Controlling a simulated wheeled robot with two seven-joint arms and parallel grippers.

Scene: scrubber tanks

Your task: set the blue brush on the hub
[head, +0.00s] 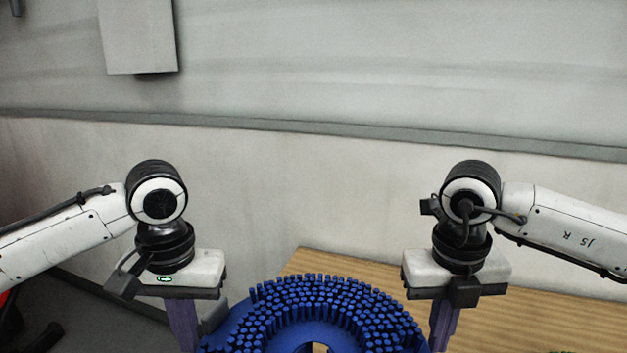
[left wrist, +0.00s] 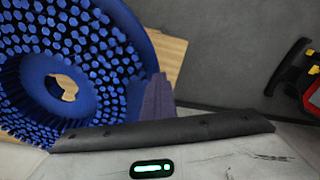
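The blue brush (head: 318,312) is a round ring with many bristles facing up and a hole in its middle. It is at the bottom centre of the head view, cut off by the frame edge. It fills the upper left of the left wrist view (left wrist: 75,40). My left gripper (head: 184,325) is at its left side, its fingers together at the rim. My right gripper (head: 441,328) is at the opposite side, its fingers close to the right rim. Both appear shut on the brush, though the contacts are partly hidden. I cannot make out the hub.
A wooden surface (head: 540,320) lies below and behind the brush and shows through its hole. The brush overlaps that surface's left edge in the picture. A pale wall (head: 330,180) stands behind. A red and black object (left wrist: 305,85) is at the right of the left wrist view.

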